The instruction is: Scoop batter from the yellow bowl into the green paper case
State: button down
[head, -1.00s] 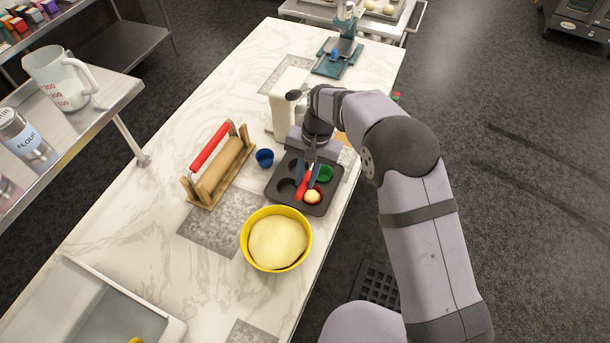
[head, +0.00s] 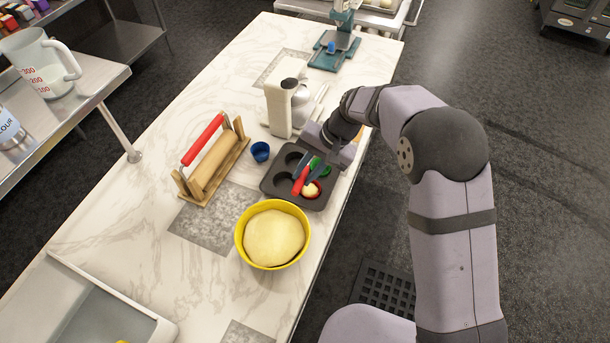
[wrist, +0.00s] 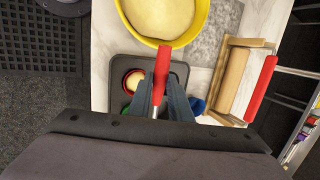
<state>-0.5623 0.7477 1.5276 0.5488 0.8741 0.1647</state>
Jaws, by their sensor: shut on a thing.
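My gripper (head: 310,172) is above the muffin tin (head: 271,188), its fingers shut on the red-handled scoop (head: 299,183). In the wrist view the red handle (wrist: 162,67) sticks out from between my fingers (wrist: 165,103), with a bit of metal shaft; the scoop's head is hidden. The green paper case (head: 325,170) sits in the tin, partly behind my fingers; a green sliver shows in the wrist view (wrist: 125,109). The yellow bowl (head: 240,244), full of pale batter (head: 274,237), stands in front of the tin.
A red case (head: 318,185) in the tin holds pale batter. A blue case (head: 260,152) stands on the counter left of the tin. A rolling pin on a wooden stand (head: 212,165) is farther left. A white mixer (head: 280,108) stands behind the tin. The counter's right edge is close by.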

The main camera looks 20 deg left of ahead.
jog(key=shift+d+f+y+b, duration=0.1)
jog(key=shift+f+y+b, duration=0.4)
jog(key=shift+b, duration=1.6)
jog(key=shift+d+f+y+b, duration=0.1)
jog(key=shift+y+b, duration=0.7)
jog(key=shift+b, duration=1.25)
jog(key=shift+r, duration=0.15)
jog(key=shift+r+p, duration=0.2)
jog(key=shift+p, duration=0.8)
jog(key=shift+f+b, duration=0.3)
jog(key=shift+b, duration=0.7)
jog(key=shift+d+f+y+b, duration=0.15)
jog(key=shift+y+b, duration=0.25)
jog(key=shift+b, duration=0.85)
jog(key=shift+a+f+y+b, duration=0.15)
jog(key=shift+y+b, duration=0.25)
jog(key=shift+b, duration=0.8)
jog(key=shift+d+f+m+y+b, duration=0.2)
jog(key=shift+y+b, duration=0.65)
jog(key=shift+b, duration=1.95)
jog(key=shift+d+f+m+y+b, duration=0.1)
jog(key=shift+f+y+b, duration=0.5)
jog(key=shift+b, duration=2.2)
jog(key=shift+d+r+y+b, duration=0.1)
jog(key=shift+r+y+b, duration=0.25)
jog(key=shift+y+b, duration=0.65)
